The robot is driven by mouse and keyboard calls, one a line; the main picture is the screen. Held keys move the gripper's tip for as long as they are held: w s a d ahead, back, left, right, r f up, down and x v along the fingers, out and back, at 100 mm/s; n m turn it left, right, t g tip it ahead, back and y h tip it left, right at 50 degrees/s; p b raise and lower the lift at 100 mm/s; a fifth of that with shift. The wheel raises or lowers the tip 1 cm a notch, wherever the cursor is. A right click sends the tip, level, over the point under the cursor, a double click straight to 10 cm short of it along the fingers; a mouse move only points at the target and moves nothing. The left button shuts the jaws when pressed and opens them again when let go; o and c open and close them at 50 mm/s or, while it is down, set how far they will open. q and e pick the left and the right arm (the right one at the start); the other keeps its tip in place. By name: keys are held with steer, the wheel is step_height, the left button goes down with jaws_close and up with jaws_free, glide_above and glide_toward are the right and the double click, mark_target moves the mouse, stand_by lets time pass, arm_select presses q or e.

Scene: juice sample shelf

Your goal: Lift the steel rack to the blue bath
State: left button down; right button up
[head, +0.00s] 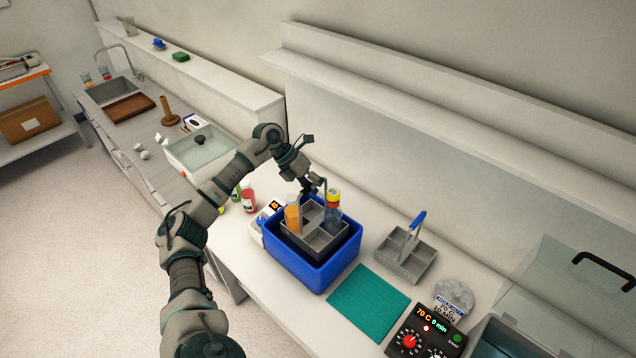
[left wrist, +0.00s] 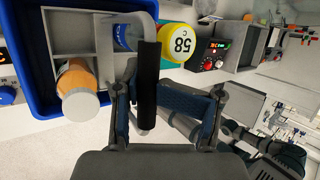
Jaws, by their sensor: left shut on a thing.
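The steel rack (head: 321,238) is a grey divided carrier inside the blue bath (head: 307,277), below or near its rim. I cannot tell if it rests on the bottom. It holds an orange bottle (head: 292,214) with a white cap and a clear bluish bottle (head: 332,214) with a yellow cap. My right gripper is out of view.
A second grey rack (head: 404,262) with a blue handle stands empty to the right. A teal mat (head: 369,302) lies clear beside the blue bath. A red bottle (head: 249,199) stands left of the bath.

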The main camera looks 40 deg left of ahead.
mark_target(316, 224)
arm_select(q)
step_height(316, 224, down, 6)
steer(key=b, duration=0.5)
steer(key=shift+r, duration=0.2)
steer(key=shift+d+f+b, duration=0.15)
steer(key=shift+f+b, duration=0.2)
steer(key=shift+f, duration=0.35)
steer(key=shift+f+b, duration=0.3)
steer(key=shift+f, duration=0.35)
steer(key=shift+a+f+b, duration=0.3)
steer(key=shift+a+f, duration=0.2)
steer(key=shift+f, duration=0.1)
steer(key=shift+d, duration=0.35)
steer(key=shift+a+f, duration=0.1)
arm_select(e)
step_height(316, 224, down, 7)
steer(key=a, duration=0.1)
